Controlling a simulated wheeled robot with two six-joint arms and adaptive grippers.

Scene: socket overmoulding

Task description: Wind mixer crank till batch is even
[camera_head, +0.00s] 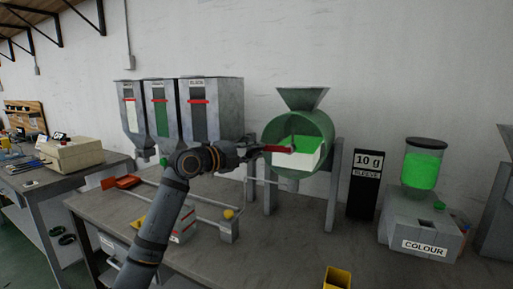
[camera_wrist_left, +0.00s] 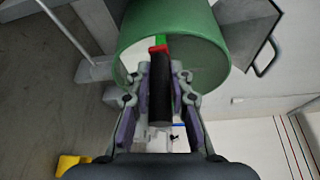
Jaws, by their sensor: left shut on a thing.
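The mixer is a green drum (camera_head: 318,124) with a hopper (camera_head: 302,97) on top, standing on grey legs on the bench. Its open front shows a batch (camera_head: 305,158) with a white part and a bright green part, not one even colour. My left gripper (camera_head: 252,151) is at the drum's front, shut on the crank handle. The red part of the crank (camera_head: 279,148) shows just beyond the fingers. In the left wrist view the black crank grip (camera_wrist_left: 160,98) lies between the two fingers (camera_wrist_left: 159,85), in front of the green drum (camera_wrist_left: 168,22). My right gripper is not in view.
Several labelled grey hoppers (camera_head: 211,122) stand left of the mixer. A "10 g" sign (camera_head: 367,161) and a COLOUR unit (camera_head: 425,215) with a green-filled jar stand right. A yellow bin (camera_head: 337,278) is at the front. Bare bench (camera_head: 285,230) lies before the mixer.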

